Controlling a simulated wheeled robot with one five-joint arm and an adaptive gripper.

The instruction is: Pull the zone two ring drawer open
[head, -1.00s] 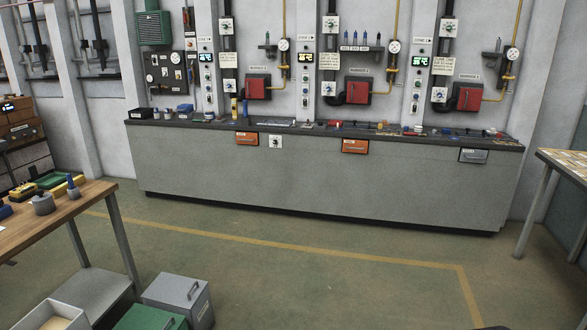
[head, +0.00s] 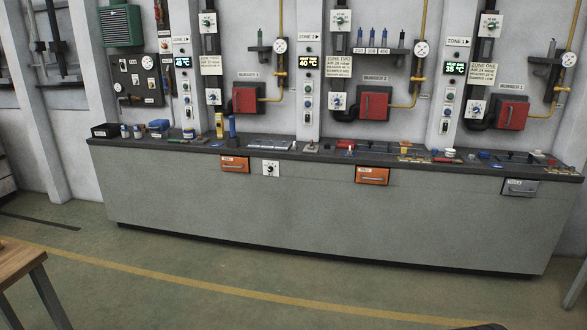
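A long grey counter (head: 300,215) with a dark top stands against the far wall. Three small drawer fronts sit just under its top edge: an orange one (head: 235,164) on the left, an orange one (head: 372,176) in the middle and a grey one (head: 520,187) on the right. All three look shut. Their labels are too small to read. A sign (head: 339,66) reading "ZONE TWO" hangs on the wall above, between the two orange drawers. My gripper is not in view; only a dark piece, probably of my own body, shows at the bottom edge.
A white dial plate (head: 271,168) is right of the left orange drawer. Small items lie along the counter top. Red burner boxes (head: 373,103) hang above. The floor (head: 230,268) before the counter is clear, with a yellow line. A wooden table (head: 20,268) is at lower left.

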